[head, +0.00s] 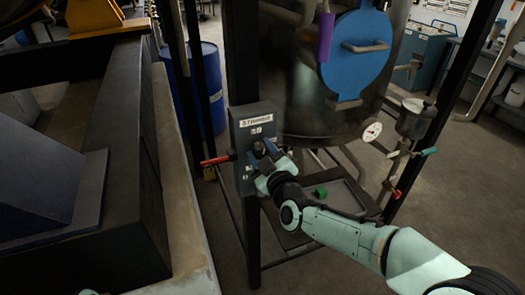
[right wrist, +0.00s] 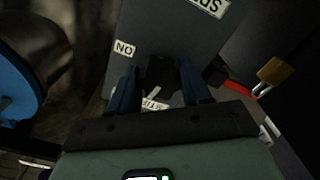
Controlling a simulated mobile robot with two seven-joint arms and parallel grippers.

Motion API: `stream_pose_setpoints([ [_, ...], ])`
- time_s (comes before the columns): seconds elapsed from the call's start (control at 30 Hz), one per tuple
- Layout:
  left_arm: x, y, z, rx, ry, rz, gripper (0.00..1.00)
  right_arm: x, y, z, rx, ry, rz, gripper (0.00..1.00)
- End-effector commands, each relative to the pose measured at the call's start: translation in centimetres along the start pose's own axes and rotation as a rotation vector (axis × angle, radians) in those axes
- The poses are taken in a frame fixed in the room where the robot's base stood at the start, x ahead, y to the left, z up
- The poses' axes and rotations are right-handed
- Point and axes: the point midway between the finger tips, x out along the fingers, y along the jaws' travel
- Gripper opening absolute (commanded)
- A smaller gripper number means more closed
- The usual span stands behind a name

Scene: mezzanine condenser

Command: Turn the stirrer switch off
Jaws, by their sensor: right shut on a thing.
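The stirrer switch is a dark knob (head: 258,147) on the front of a grey switch box (head: 243,130) fixed to a black post. In the right wrist view the knob (right wrist: 160,78) sits between my two fingers, and an ON label (right wrist: 124,48) shows beside it on the panel. My right gripper (head: 262,150) is shut on the knob; it also shows in the right wrist view (right wrist: 160,88). The knob's exact pointing is hard to tell, as the fingers partly cover it.
A red handle (head: 217,160) sticks out left of the box, with a brass padlock (right wrist: 271,70) by it. A large dark vessel with a blue round cover (head: 357,52) stands behind. A blue drum (head: 207,85) is at the left. A green block (head: 320,191) lies on a low tray.

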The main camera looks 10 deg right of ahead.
Motion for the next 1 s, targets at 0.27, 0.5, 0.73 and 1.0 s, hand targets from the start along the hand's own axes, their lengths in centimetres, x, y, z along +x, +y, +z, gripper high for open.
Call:
stream_pose_setpoints([
  [0.27,-0.38,0.16,-0.06,0.001,0.002,0.001,0.52,0.02,0.4,-0.77,-0.136,0.015,0.012,0.18],
  [0.5,-0.47,0.19,-0.07,0.001,0.002,0.001,0.52,0.01,0.34,-0.77,-0.183,0.016,0.012,0.18],
  [0.73,-0.47,0.2,-0.08,0.001,0.002,0.001,0.52,0.01,0.3,-0.79,-0.19,0.016,0.012,0.17],
  [1.0,-0.47,0.2,-0.07,0.001,0.002,0.001,0.52,0.01,0.3,-0.79,-0.189,0.017,0.012,0.71],
])
